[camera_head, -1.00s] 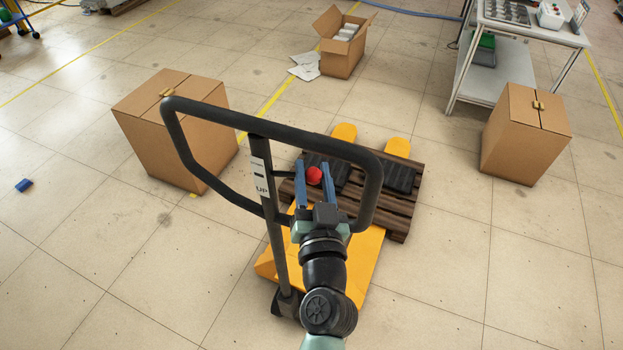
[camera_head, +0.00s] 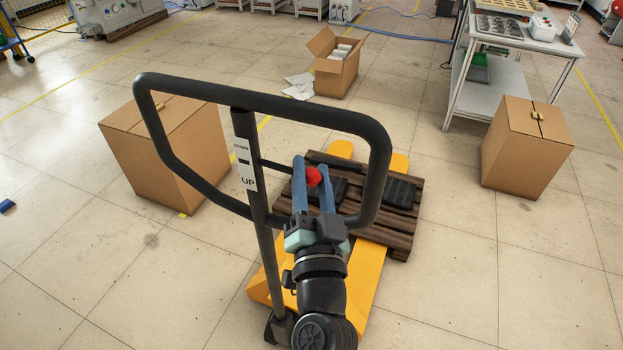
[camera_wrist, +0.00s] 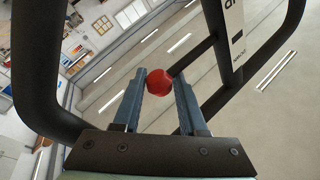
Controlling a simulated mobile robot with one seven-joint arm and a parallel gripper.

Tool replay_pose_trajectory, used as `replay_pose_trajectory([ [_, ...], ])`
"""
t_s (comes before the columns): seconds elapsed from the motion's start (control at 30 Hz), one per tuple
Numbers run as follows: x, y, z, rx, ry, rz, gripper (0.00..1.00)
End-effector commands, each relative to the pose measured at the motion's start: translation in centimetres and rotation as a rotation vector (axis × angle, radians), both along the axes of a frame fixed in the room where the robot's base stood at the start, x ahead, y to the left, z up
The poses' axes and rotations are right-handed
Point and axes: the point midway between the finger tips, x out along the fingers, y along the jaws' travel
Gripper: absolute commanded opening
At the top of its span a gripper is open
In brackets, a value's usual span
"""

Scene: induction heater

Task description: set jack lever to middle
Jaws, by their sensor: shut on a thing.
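The pallet jack's black handle loop (camera_head: 385,165) stands in front of me, on a black post with a white UP/DOWN label (camera_head: 244,165). The jack's lever ends in a red ball knob (camera_head: 313,177), inside the loop. My gripper (camera_head: 312,172) reaches into the loop, its two blue fingers on either side of the knob. In the wrist view the red knob (camera_wrist: 158,82) sits between the fingertips, and a dark lever rod (camera_wrist: 193,58) runs from it to the post. My gripper is shut on the knob.
The yellow jack forks (camera_head: 366,275) run under a brown wooden pallet (camera_head: 405,225). Cardboard boxes stand at left (camera_head: 170,150) and right (camera_head: 528,150). An open box (camera_head: 337,65) and a grey workbench (camera_head: 510,45) are behind. The floor at front right is clear.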

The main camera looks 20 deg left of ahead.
Motion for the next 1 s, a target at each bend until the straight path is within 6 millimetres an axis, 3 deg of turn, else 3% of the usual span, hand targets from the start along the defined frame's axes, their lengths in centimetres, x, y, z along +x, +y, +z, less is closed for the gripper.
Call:
replay_pose_trajectory([
  [0.17, 0.0, 0.0, -0.4, -0.008, 0.006, -0.001, 0.00],
  [0.2, 0.0, 0.0, -0.4, -0.008, 0.006, -0.001, 0.45],
  [0.33, 0.0, 0.0, -0.3, -0.006, 0.004, 0.000, 0.68],
  [0.73, -0.5, -0.2, -0.3, -0.002, 0.002, 0.000, 0.69],
  [1.0, -4.6, -2.0, -1.6, -0.003, 0.002, -0.002, 0.69],
])
